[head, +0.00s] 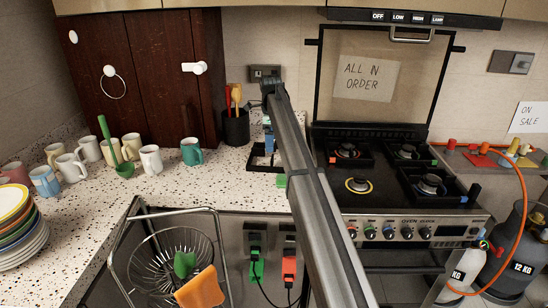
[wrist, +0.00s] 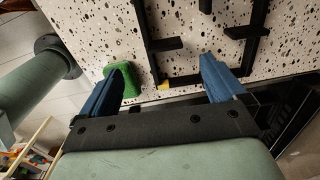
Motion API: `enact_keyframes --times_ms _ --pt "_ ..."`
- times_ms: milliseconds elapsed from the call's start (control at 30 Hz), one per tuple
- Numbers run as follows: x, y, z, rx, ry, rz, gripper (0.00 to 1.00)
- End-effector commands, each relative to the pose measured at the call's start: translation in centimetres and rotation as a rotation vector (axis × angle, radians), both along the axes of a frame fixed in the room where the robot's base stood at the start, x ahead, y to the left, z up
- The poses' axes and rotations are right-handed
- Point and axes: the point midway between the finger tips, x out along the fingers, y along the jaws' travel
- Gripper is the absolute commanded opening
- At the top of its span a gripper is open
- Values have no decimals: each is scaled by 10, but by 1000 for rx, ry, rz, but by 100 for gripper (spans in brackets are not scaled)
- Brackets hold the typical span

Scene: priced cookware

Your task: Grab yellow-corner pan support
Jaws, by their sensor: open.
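The pan support is a black square frame with inward prongs, lying on the speckled counter left of the stove. It shows in the head view (head: 252,154), partly hidden by my arm, and in the wrist view (wrist: 147,45). Its yellow corner (wrist: 163,86) faces my gripper. My gripper (wrist: 162,68) is open and empty, its blue fingers on either side of the yellow corner. The right finger overlaps the frame's near bar in the picture; I cannot tell whether they touch. In the head view my gripper (head: 268,136) is mostly hidden behind my arm.
A green sponge (wrist: 125,80) lies beside the left finger. A black utensil holder (head: 236,128) and a teal mug (head: 192,152) stand nearby on the counter. The stove (head: 330,200) is at right, with other supports on it and a bare yellow-ringed burner (head: 359,185).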

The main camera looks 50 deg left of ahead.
Motion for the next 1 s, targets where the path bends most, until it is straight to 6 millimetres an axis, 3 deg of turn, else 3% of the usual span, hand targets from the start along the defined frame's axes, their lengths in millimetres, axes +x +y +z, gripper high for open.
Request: enact_keyframes --times_ms 200,467,800,1000 --pt "0 -1 -33 -1 1 1 97" --pt "1 0 -47 1 1 1 97" --pt "4 1 -87 0 0 1 97" --pt "5 1 -91 1 0 1 97"
